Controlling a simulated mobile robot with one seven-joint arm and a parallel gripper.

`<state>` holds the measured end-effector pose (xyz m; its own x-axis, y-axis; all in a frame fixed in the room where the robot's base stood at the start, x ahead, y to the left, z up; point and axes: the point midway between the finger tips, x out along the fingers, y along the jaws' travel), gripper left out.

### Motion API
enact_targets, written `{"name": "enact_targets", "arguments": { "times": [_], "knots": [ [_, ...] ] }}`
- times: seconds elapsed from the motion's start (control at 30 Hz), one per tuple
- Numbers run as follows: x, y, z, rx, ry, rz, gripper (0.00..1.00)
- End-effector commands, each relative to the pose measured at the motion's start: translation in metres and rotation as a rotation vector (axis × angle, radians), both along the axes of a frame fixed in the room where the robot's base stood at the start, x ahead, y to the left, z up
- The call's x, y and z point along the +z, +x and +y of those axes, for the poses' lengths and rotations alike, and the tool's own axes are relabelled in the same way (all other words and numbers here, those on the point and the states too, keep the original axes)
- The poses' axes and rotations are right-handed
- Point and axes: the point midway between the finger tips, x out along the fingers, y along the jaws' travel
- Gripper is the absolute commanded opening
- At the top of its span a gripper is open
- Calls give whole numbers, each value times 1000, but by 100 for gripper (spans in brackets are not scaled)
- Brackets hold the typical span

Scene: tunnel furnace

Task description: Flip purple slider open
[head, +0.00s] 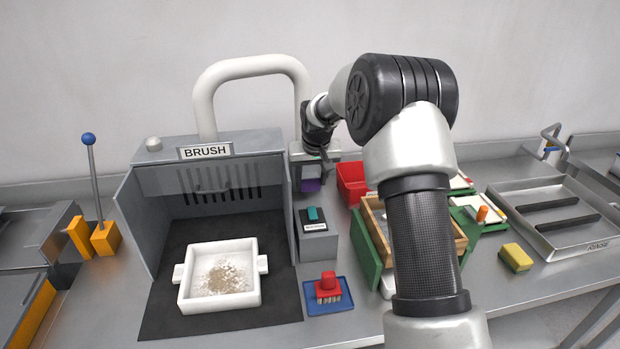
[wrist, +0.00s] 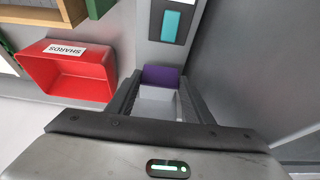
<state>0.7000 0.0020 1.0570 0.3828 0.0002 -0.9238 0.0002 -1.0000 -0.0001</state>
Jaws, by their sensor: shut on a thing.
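The purple slider (head: 311,185) shows on the grey housing just right of the BRUSH booth in the head view. In the wrist view the purple slider (wrist: 161,76) lies between my fingertips, with a pale grey block face below it. My gripper (head: 313,172) reaches down over it from behind and above, shut on the slider. My arm's wrist and fingers partly hide the slider and its housing in the head view.
A teal switch (head: 316,214) sits in front of the slider. The BRUSH booth (head: 205,152) stands close on the left, holding a white tray (head: 219,303). A red SHARDS bin (wrist: 68,76) is close beside my gripper. A red brush (head: 328,287) lies on a blue mat.

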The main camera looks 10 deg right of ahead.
Motion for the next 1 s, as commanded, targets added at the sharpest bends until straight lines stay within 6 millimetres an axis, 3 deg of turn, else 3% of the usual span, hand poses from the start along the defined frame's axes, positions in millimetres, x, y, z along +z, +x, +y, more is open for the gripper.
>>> {"name": "enact_targets", "arguments": {
  "times": [0.4,0.43,0.53,0.87,1.0],
  "knots": [
    [0,-10,0,0,0,7,6],
    [0,-10,0,0,0,7,48],
    [0,-9,0,0,0,5,65],
    [3,-8,0,0,0,0,66],
    [16,-12,0,-1,0,-3,66]
  ]
}}
